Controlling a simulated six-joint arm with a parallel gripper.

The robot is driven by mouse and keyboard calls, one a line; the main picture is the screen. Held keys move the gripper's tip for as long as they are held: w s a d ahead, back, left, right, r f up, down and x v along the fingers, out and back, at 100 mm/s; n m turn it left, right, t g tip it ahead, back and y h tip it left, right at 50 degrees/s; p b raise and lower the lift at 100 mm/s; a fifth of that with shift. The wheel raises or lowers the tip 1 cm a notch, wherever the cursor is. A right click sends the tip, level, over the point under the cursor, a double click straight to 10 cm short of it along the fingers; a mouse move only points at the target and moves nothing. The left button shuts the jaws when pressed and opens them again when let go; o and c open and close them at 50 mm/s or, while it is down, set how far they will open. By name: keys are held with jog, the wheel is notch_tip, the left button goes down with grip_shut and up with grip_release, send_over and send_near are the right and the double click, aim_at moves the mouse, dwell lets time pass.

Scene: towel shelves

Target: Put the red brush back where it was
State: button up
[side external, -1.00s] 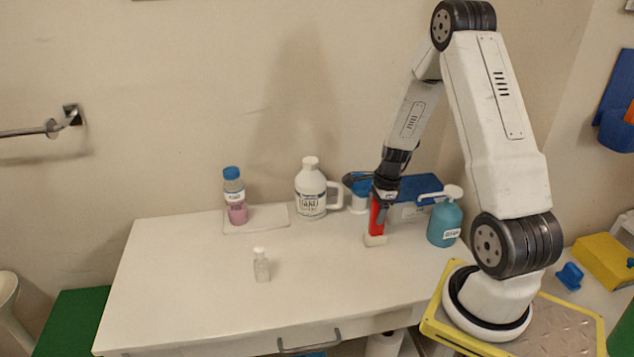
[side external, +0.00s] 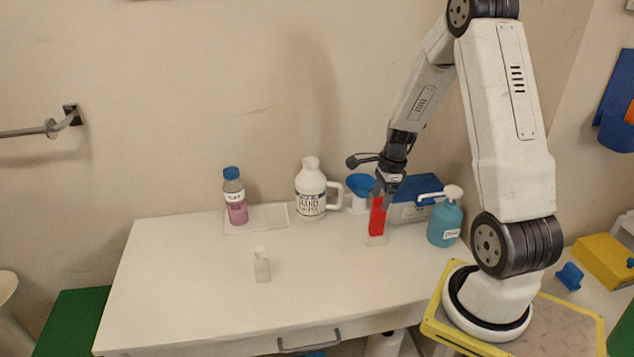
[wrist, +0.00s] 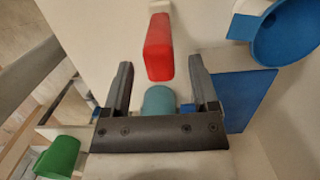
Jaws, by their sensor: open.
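The red brush (side external: 377,217) stands upright on the white table, its pale bristle end (side external: 375,240) down on the top. My gripper (side external: 387,194) is just above and slightly right of the brush's upper end. Nothing is held between the fingers.
A teal pump bottle (side external: 445,222) stands close to the right of the brush. A blue box (side external: 416,200) and a blue funnel (side external: 360,184) are behind it. A white jug (side external: 310,190), a pink bottle (side external: 235,197) and a small clear bottle (side external: 262,266) stand left. The table's front left is clear.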

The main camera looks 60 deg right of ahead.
jog(key=shift+s+d+r, duration=0.1)
jog(key=shift+s+r, duration=0.05)
jog(key=shift+r, duration=1.1)
jog(key=shift+s+d+r, duration=0.15)
jog(key=shift+r, duration=1.05)
jog(key=shift+s+d+r, duration=0.1)
jog(key=shift+s+r, duration=0.05)
jog(key=shift+r, duration=1.1)
jog(key=shift+a, duration=0.1)
jog(key=shift+w+a+n, duration=0.2)
jog(key=shift+a+n, duration=0.1)
jog(key=a+n+t+h, duration=0.1)
jog(key=a+n, duration=2.4)
jog(key=n, duration=0.1)
jog(key=shift+s+a+f, duration=0.15)
jog(key=shift+s+a, duration=0.05)
